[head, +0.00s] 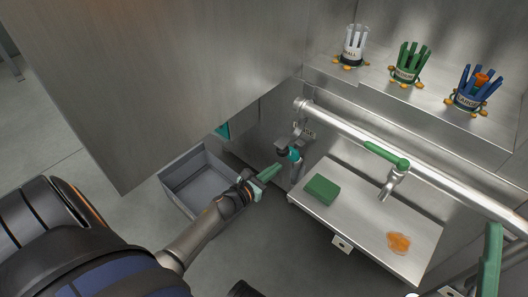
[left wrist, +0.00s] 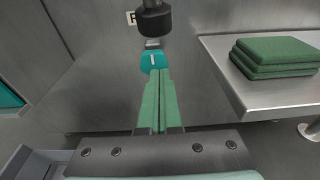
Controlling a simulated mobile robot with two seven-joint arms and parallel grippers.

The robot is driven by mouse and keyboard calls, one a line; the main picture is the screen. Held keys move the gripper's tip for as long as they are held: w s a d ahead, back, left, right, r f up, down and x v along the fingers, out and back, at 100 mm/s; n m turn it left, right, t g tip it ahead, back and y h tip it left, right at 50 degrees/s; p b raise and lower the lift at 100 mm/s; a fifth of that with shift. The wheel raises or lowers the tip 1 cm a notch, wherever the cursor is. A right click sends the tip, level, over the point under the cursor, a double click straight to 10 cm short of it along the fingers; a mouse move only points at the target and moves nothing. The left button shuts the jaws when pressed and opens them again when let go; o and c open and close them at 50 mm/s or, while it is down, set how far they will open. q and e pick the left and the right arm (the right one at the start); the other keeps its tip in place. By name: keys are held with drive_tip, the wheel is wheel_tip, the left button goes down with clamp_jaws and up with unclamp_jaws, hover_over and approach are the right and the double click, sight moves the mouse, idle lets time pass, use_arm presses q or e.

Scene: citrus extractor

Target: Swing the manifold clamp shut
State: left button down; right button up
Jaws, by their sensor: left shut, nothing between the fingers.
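The manifold is a shiny horizontal pipe (head: 350,129) along the back wall. Below its left end is a teal-marked fitting (head: 294,153) with a dark part beside it, which looks like the clamp; whether it is open cannot be told. My left gripper (head: 279,166) has its green fingers shut and empty, pointing at this teal part from the lower left. In the left wrist view the shut fingertips (left wrist: 158,72) appear just below the teal part (left wrist: 154,62), overlapping its lower edge; contact is unclear. A dark knob (left wrist: 154,20) shows above it.
A steel shelf (head: 365,222) right of my gripper holds a green pad (head: 322,188) and an orange spill (head: 398,242). A green-handled valve (head: 385,155) sits on the pipe. A grey bin (head: 190,165) stands at left. A large steel panel (head: 160,80) fills the upper left.

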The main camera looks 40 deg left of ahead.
sight(291, 137)
use_arm(q)
drive_tip(key=r, duration=0.1)
drive_tip(key=w+r+p, duration=0.1)
drive_tip(key=r, duration=0.1)
drive_tip(key=shift+w+d+r+p, duration=0.1)
drive_tip(key=shift+w+r+p, duration=0.2)
drive_tip(key=shift+w+p, duration=0.1)
use_arm(e)
drive_tip(key=shift+d+r+m, duration=0.1)
drive_tip(key=shift+r+m, duration=0.2)
drive_tip(key=shift+r, duration=0.55)
use_arm(q)
drive_tip(key=shift+s+r, duration=0.15)
